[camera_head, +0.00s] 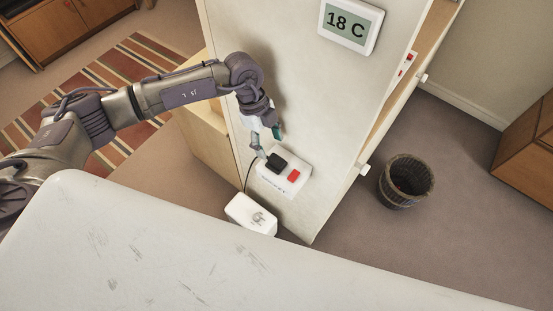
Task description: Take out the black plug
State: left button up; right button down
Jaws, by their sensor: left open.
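The black plug (276,162) sits in the left part of a white socket box (298,181) on the side panel of a tall white unit. A red switch (294,175) is to the right of the plug on the same box. A dark cord runs down from near the plug towards a white box below. My left gripper (267,144) is open, just above the plug, with its fingers pointing down at it. Whether a finger touches the plug is hard to tell. My right gripper does not show.
A white box (251,214) stands below the socket. A display reading 18 C (349,25) hangs on the panel (290,60). A wicker basket (405,181) stands on the floor to the right. A pale, scuffed surface (180,250) fills the foreground. A striped rug (120,75) lies behind my left arm.

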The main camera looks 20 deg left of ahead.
aim_at(276, 159)
pick_arm(q)
jog(key=shift+s+d+f, duration=0.1)
jog(key=shift+d+f, duration=0.1)
jog(key=shift+f, duration=0.35)
jog(key=shift+s+d+f+p, duration=0.1)
jog(key=shift+d+f+p, duration=0.05)
jog(key=shift+f+p, duration=0.25)
jog(key=p+x, duration=0.1)
jog(key=x, duration=0.3)
jog(key=shift+d+f, duration=0.1)
grip_shut()
